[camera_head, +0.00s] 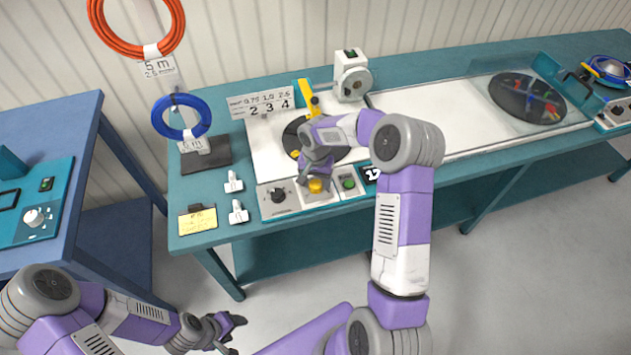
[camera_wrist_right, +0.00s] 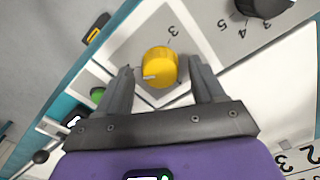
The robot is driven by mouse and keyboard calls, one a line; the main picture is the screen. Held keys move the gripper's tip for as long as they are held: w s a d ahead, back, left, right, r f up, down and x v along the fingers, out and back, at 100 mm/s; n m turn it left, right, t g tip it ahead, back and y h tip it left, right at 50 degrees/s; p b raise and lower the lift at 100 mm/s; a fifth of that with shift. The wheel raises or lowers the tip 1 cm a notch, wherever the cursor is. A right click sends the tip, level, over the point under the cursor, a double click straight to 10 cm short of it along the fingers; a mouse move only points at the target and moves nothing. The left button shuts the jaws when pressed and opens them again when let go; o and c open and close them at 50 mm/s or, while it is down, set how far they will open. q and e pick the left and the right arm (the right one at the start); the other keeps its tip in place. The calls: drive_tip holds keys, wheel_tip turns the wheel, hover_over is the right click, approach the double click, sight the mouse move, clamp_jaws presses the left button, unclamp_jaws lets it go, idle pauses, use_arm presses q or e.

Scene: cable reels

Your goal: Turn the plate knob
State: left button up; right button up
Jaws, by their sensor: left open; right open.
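The yellow knob (camera_wrist_right: 160,66) with a white pointer mark sits on a light panel plate with a printed 3 beside it. In the head view the yellow knob (camera_head: 316,185) shows just below my right gripper (camera_head: 314,172). In the right wrist view my right gripper (camera_wrist_right: 160,88) is open, with one finger on each side of the yellow knob; I cannot tell whether they touch it. A black knob (camera_wrist_right: 262,6) with printed numbers sits at the upper right of that view; it also shows in the head view (camera_head: 278,194). My left gripper (camera_head: 226,326) is open and empty, low over the floor.
A green button (camera_head: 348,183) is right of the yellow knob. White clips (camera_head: 238,213) and a yellow note (camera_head: 197,221) lie to the left. Blue cable (camera_head: 181,117) hangs at the left.

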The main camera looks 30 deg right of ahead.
drive_tip(key=shift+f, duration=0.15)
drive_tip(key=c, duration=1.1)
drive_tip(key=shift+o, duration=0.2)
drive_tip(key=shift+n, duration=0.3)
drive_tip(key=n+p, duration=0.1)
drive_tip(key=n, duration=0.4)
drive_tip(key=n+p, duration=0.1)
drive_tip(key=n, duration=0.5)
drive_tip(key=shift+n, duration=0.4)
drive_tip(key=n+p, duration=0.1)
drive_tip(key=n, duration=0.5)
drive_tip(key=shift+p, duration=0.3)
drive_tip(key=n+p, duration=0.1)
drive_tip(key=n, duration=0.4)
drive_tip(key=shift+n, duration=0.4)
